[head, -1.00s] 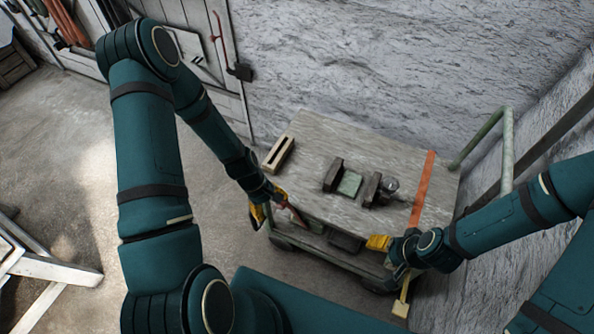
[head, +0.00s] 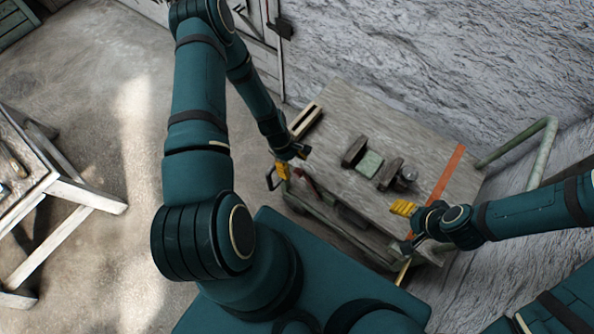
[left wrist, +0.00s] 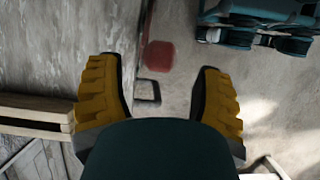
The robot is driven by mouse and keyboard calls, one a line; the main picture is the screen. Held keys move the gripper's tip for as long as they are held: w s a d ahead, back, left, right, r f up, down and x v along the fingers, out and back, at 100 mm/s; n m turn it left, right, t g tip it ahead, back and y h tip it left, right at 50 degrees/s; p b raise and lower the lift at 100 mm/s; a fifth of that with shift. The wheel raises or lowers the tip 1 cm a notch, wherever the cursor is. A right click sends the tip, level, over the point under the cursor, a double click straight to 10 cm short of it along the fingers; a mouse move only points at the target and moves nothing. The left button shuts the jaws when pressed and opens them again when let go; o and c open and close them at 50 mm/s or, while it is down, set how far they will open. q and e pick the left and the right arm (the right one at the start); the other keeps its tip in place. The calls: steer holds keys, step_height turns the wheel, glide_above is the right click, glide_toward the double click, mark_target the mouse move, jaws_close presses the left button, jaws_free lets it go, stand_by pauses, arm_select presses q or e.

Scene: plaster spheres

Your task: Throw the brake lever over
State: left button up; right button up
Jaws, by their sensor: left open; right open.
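The brake lever appears as a dark red piece (head: 306,182) at the left front corner of the trolley, partly hidden by my left gripper. In the left wrist view a blurred red end (left wrist: 158,56) shows between and beyond the fingers. My left gripper (head: 287,173) is open, with its yellow-padded fingers apart and nothing between the pads. It also shows in the left wrist view (left wrist: 160,95). I cannot tell whether it touches the lever. My right gripper (head: 403,209) is at the trolley's front right edge, open; I see no object held in it.
The trolley (head: 345,115) has a bare board top carrying dark blocks (head: 354,150), a greenish block (head: 369,163), a slotted wooden block (head: 305,120) and an orange strap (head: 446,176). A green handrail (head: 540,150) and rough wall stand behind. A trestle table (head: 35,190) stands left; floor between is clear.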

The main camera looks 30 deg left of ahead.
mark_target(296, 170)
arm_select(q)
steer(key=shift+x, duration=1.85)
jaws_close()
